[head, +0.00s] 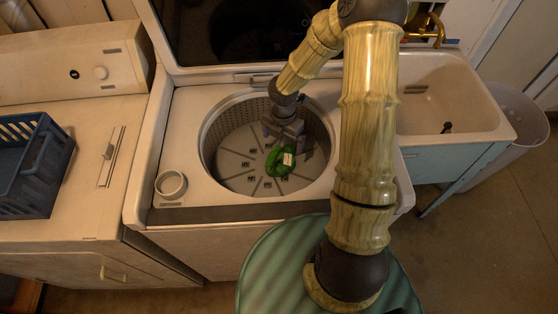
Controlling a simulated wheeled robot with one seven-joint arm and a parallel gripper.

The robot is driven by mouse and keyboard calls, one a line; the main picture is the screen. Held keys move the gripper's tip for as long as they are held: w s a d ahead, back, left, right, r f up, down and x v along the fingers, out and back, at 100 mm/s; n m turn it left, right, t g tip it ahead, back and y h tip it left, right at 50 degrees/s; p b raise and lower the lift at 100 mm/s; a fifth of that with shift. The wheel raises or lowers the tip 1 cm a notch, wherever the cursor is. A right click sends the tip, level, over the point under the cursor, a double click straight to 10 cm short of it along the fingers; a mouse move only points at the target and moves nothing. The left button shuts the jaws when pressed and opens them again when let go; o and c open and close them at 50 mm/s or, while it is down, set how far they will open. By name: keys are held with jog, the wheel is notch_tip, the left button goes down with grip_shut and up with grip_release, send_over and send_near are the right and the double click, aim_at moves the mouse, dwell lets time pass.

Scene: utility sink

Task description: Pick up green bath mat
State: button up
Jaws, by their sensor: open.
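The green bath mat (277,164) is a small crumpled or rolled bundle with a pale label on it. It lies inside the round drum of the open top-loading washing machine (165,228). My gripper (285,143) reaches down into the drum, just above and behind the mat. It is open, and its fingers are partly blurred and dark against the drum. I cannot tell whether a finger touches the mat.
The drum wall and rim (205,150) surround my gripper. The raised lid (240,30) stands behind. A blue basket (40,165) sits on the machine at left. A utility sink (455,100) is at right, with a pale bin (515,120) beside it.

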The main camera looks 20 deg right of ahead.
aim_at(280, 158)
jog(key=shift+f, duration=1.9)
jog(key=f, duration=0.3)
jog(key=f+b, duration=0.1)
jog(key=f, duration=0.1)
jog(key=shift+s+a+f, duration=0.15)
jog(key=shift+a, duration=0.2)
jog(key=c, duration=1)
